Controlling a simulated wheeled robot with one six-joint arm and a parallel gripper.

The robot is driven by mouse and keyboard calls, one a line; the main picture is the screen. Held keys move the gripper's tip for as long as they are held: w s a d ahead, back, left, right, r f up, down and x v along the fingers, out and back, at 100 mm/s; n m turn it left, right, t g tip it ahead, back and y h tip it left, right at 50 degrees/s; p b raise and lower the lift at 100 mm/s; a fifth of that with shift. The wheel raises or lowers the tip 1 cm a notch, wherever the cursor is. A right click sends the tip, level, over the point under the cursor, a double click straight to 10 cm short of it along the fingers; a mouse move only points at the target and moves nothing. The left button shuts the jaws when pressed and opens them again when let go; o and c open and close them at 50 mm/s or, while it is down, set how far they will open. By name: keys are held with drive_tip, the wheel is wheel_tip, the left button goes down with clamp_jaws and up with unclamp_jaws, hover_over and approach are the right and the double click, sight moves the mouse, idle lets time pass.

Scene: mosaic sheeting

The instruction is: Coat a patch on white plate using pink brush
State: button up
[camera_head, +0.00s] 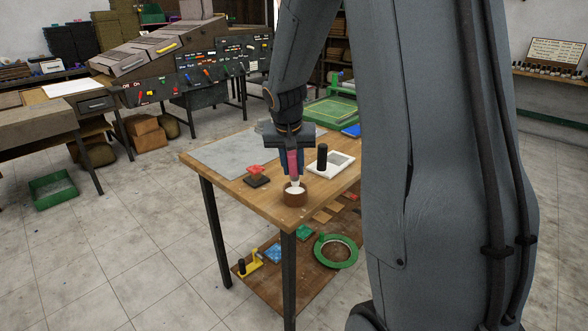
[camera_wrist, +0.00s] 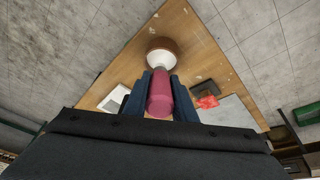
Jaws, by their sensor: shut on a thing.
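My gripper (camera_head: 293,170) is shut on the pink brush (camera_head: 293,160), which it holds upright, pointing down. The brush also shows between the fingers in the wrist view (camera_wrist: 160,97). The brush's pale lower end is at the mouth of a small brown pot (camera_head: 295,199) with white in it, near the table's front corner. I cannot tell how deep the tip is. The pot also shows in the wrist view (camera_wrist: 163,58). The white plate (camera_head: 318,170) lies on the table just right of and behind the brush, with a grey recessed area.
A black cylinder (camera_head: 322,156) stands upright at the plate's left side. A red-topped dark block (camera_head: 257,177) lies left of the pot. A grey sheet (camera_head: 225,153) covers the table's left part. Behind are a green tray (camera_head: 330,112) and a blue item (camera_head: 351,130).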

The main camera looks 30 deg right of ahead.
sight(294, 153)
drive_tip(key=shift+r+p, duration=1.3)
drive_tip(key=shift+r, duration=0.85)
